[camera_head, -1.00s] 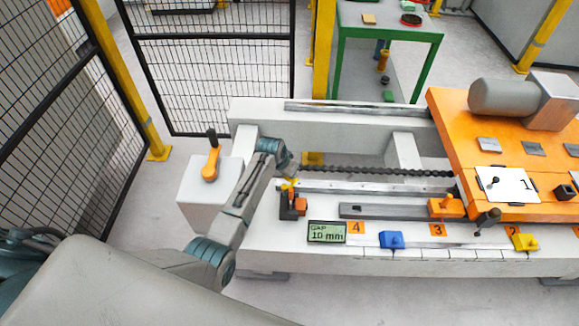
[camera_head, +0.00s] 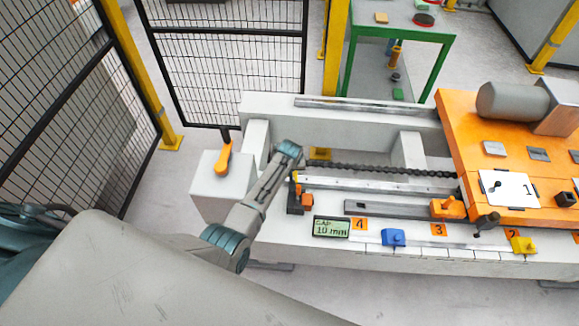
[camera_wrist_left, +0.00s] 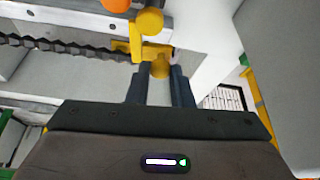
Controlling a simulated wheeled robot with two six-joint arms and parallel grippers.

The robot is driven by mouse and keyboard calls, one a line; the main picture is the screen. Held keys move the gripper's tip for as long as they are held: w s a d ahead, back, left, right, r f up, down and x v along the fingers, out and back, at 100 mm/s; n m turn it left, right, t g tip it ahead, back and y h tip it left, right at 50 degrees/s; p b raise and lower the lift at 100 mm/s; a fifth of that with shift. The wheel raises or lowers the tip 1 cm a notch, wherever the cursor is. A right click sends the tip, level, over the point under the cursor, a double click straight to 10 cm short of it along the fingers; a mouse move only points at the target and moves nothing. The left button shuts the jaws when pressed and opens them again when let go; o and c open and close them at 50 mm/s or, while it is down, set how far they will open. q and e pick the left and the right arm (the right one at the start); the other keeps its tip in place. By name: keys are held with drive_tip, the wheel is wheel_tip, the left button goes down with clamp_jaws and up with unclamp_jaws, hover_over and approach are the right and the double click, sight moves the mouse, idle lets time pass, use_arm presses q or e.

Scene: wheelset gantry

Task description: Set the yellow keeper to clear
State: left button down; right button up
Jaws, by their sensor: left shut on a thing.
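The yellow keeper (camera_wrist_left: 136,42) shows in the left wrist view as a bracket with a round knob, beside the dark threaded screw. My left gripper (camera_wrist_left: 160,72) is shut on a yellow knob at its near end, between the two dark fingertips. In the head view only a thin yellow strip (camera_head: 294,180) shows by the left end of the rail, beside my left wrist. My left fingers are hidden there behind the wrist. My right gripper is in neither view.
An orange lever (camera_head: 222,158) stands on a white box at left. A gap display (camera_head: 331,228) reads 10 mm. A blue block (camera_head: 393,237) and a yellow block (camera_head: 522,245) sit along the front ledge. An orange carriage (camera_head: 468,150) fills the right. Mesh fencing (camera_head: 225,60) stands behind.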

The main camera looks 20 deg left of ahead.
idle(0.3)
use_arm(q)
drive_tip(key=c, duration=1.3)
unclamp_jaws()
drive_tip(key=shift+s, duration=0.1)
drive_tip(key=v, duration=1)
drive_tip(key=shift+d+r, duration=0.1)
drive_tip(key=shift+r, duration=0.3)
